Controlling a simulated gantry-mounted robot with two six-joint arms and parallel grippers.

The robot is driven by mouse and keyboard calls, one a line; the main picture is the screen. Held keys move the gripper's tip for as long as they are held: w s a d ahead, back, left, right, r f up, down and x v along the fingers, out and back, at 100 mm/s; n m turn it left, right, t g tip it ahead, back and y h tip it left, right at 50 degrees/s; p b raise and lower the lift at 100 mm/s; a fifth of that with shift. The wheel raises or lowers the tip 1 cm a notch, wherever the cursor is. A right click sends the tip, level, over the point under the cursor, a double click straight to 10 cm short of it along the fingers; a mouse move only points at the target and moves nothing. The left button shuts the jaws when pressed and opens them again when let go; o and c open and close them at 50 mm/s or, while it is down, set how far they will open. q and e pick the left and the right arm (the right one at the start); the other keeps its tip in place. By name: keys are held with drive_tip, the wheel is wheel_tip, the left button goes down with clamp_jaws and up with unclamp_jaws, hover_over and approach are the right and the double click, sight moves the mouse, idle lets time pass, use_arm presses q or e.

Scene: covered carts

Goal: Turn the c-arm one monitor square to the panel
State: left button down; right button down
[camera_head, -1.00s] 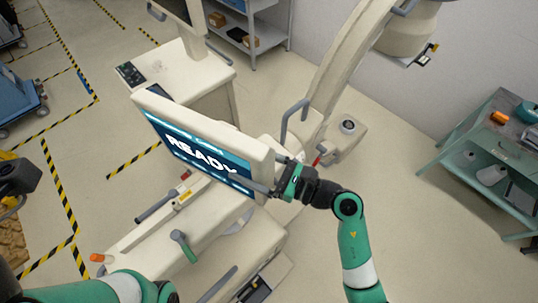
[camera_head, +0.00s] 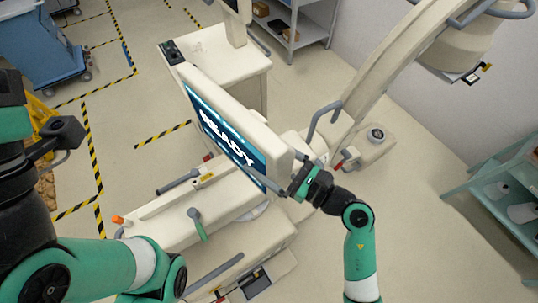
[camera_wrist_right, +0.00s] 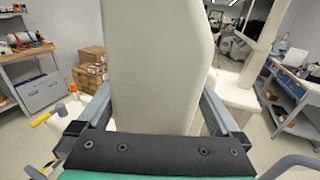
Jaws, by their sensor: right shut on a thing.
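The c-arm monitor (camera_head: 228,115) is a cream slab with a dark blue screen reading "READY", standing over the cream c-arm cart (camera_head: 190,218). In the head view its screen faces down-left and is seen obliquely. My right gripper (camera_head: 290,186) is shut on the monitor's right end. In the right wrist view the monitor (camera_wrist_right: 158,70) stands between the two fingers of my right gripper (camera_wrist_right: 158,115). My left gripper (camera_head: 66,140) is at the left, apart from the monitor; its jaw opening is unclear.
A green handle (camera_head: 197,225) and a grey rail (camera_head: 215,272) are on the cart. The c-arm's curved arm (camera_head: 400,65) rises at the right. A teal table (camera_head: 490,190) is at the right edge. A blue cart (camera_head: 40,45) stands at upper left. Open floor lies right of my right arm.

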sight(282, 176)
drive_tip(key=shift+s+a+n+g, duration=0.3)
drive_tip(key=shift+s+a, duration=0.1)
drive_tip(key=shift+a, duration=0.2)
unclamp_jaws()
drive_tip(key=shift+p+v, duration=1.2)
drive_tip(key=shift+v, duration=2)
drive_tip(key=shift+s+d+p, duration=0.45)
drive_tip(key=shift+s+d, duration=0.9)
drive_tip(key=shift+s, duration=0.25)
drive_tip(key=v, duration=0.2)
drive_tip(key=shift+s+d+f, duration=0.1)
drive_tip(key=shift+s+d, duration=0.05)
drive_tip(key=shift+s, duration=0.35)
